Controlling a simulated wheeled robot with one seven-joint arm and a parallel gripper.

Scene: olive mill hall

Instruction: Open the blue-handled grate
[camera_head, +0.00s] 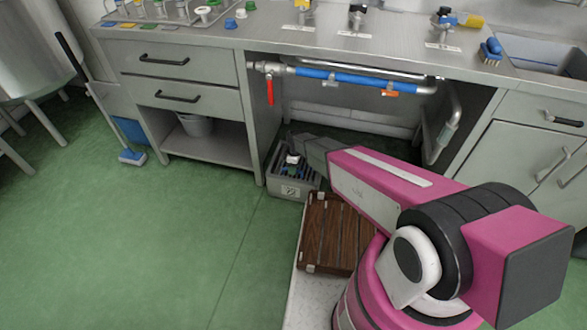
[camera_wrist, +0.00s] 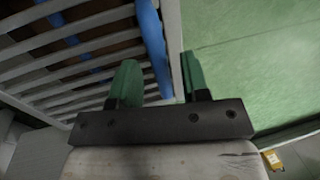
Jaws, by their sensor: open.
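The grate (camera_wrist: 85,45) of pale slats fills the upper left of the wrist view. Its blue handle (camera_wrist: 153,40) is a bar along the grate's edge, running down toward the gap between my fingers. My gripper (camera_wrist: 160,78) is open, with two green fingers apart. In the head view a grey box (camera_head: 288,192) with a slatted top stands on the floor under the counter, by the end of my arm. My arm partly hides it, and the fingers are not clear there.
A drawer cabinet (camera_head: 205,145) stands left of the box. A blue pipe (camera_head: 335,77) with a red lever (camera_head: 270,92) runs above it under the counter. A brown slatted wooden platform (camera_head: 328,235) lies in front.

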